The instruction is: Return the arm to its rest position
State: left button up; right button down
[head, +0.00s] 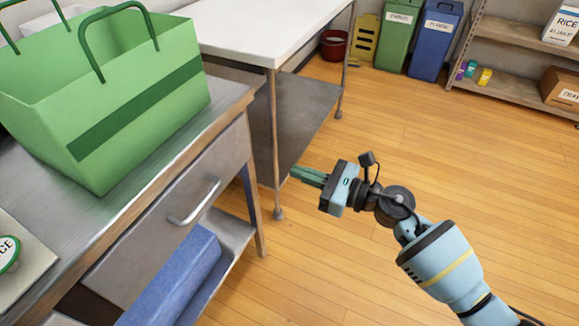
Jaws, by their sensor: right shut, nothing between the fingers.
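My right gripper (308,176) has green fingers and hangs over the wooden floor in the middle of the head view. It is shut, with nothing between its fingers. My right arm reaches in from the lower right corner, light blue with a yellow stripe. The gripper points left, toward the steel tables, and looks clear of any object. My left gripper and arm are not in view.
A green bag (150,75) stands on the steel counter (60,220) at left, above a drawer (165,215). A white-topped table (265,25) stands behind. Bins (397,35) and shelves (515,90) line the back. The floor (420,150) at right is open.

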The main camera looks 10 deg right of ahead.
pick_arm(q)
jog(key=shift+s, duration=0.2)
pick_arm(e)
jog(key=shift+s+d, duration=0.1)
jog(key=shift+d, duration=0.05)
